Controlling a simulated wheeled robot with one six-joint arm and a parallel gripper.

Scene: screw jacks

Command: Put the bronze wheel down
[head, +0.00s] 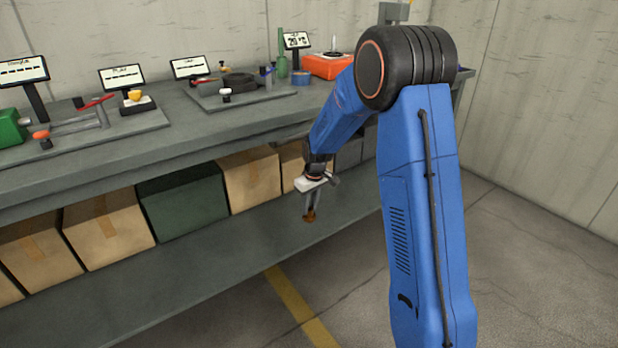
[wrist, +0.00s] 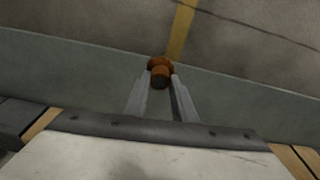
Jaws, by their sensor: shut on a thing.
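My gripper (head: 310,212) points down in front of the bench, near its lower shelf in the head view. It is shut on the bronze wheel (head: 310,217), a small orange-brown piece at the fingertips. In the wrist view my gripper (wrist: 160,88) holds the bronze wheel (wrist: 160,66), with a darker round end facing the camera. The lower shelf (wrist: 60,70) shows behind it. I cannot tell how far the wheel is from the shelf surface.
The lower shelf (head: 240,262) has a bare front strip; cardboard boxes (head: 250,180) and a green box (head: 183,208) stand behind it. The bench top (head: 180,135) above carries displays, a grey plate with a dark round part (head: 238,81) and an orange box (head: 328,66).

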